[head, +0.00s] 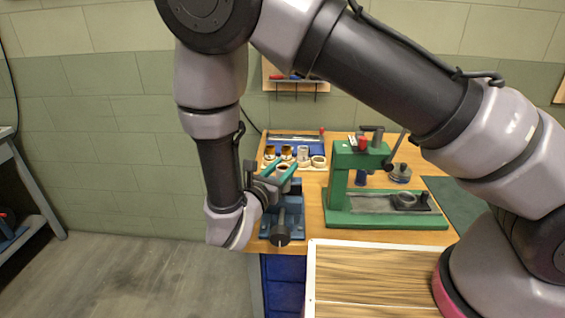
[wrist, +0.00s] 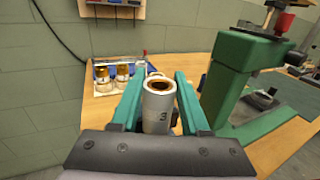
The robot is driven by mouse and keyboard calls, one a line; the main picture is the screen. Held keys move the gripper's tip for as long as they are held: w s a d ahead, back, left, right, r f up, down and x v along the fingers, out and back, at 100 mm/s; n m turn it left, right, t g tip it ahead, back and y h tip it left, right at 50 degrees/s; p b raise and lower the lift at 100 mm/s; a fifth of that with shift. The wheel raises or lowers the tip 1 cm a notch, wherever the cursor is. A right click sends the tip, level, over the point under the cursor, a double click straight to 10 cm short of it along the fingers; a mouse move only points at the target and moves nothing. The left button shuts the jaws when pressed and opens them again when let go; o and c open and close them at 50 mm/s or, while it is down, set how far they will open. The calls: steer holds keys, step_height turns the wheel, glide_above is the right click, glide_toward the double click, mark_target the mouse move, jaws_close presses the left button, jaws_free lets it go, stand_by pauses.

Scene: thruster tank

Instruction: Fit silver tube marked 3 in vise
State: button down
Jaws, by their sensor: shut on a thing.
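The silver tube marked 3 (wrist: 159,112) stands between the green fingers of my gripper (wrist: 158,95) in the wrist view, its open top with a brown inside facing up and the number facing me. My gripper is shut on it. In the head view my gripper (head: 280,174) is over the blue vise (head: 268,222) at the bench's front left edge, and the tube cannot be made out there. The tube's lower end is hidden, so I cannot tell whether it touches the vise jaws.
A holder with several short cylinders and rings (head: 303,155) stands behind the vise. A green press (head: 340,185) is to the right on the wooden bench (head: 312,228). A wood-topped box (head: 370,280) is in front. Tools hang on a wall board (wrist: 112,8).

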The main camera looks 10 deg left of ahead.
steer(key=shift+f, duration=1.95)
steer(key=shift+c, duration=1.6)
jaws_free()
steer(key=v, duration=1)
steer(key=shift+s, duration=0.45)
